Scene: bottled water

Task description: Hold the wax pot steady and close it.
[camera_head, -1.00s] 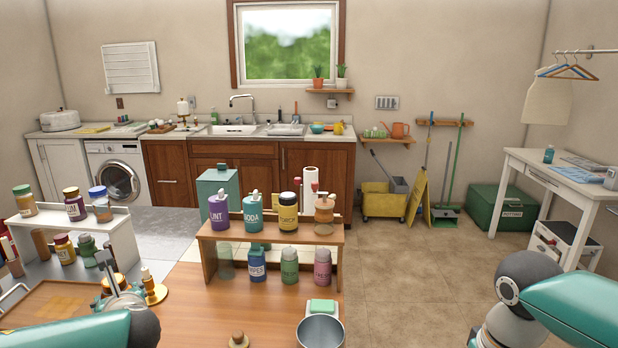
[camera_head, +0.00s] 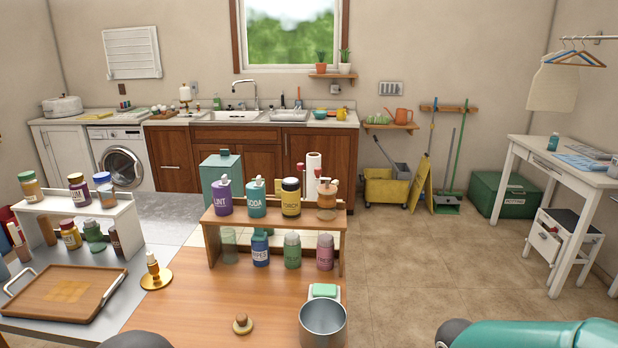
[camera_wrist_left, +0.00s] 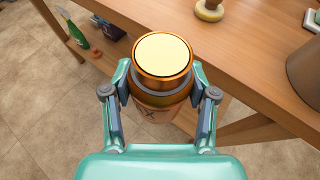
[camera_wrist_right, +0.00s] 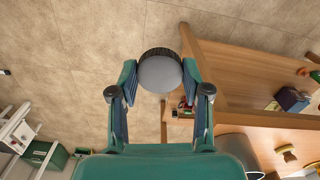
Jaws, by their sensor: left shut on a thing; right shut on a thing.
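The wax pot (camera_wrist_left: 158,112) is an orange-brown jar with a shiny copper rim and a pale cream round top. Part of its label shows an X. My left gripper (camera_wrist_left: 160,76) is shut around its sides, beyond the table's edge and over the floor. My right gripper (camera_wrist_right: 159,76) is shut on a round, flat-faced grey lid (camera_wrist_right: 160,73) with a dark ribbed edge, held away from the tabletop. The pot and the lid are apart; neither wrist view shows both. Both grippers are out of the head view.
The table front between knob and tray is bare.

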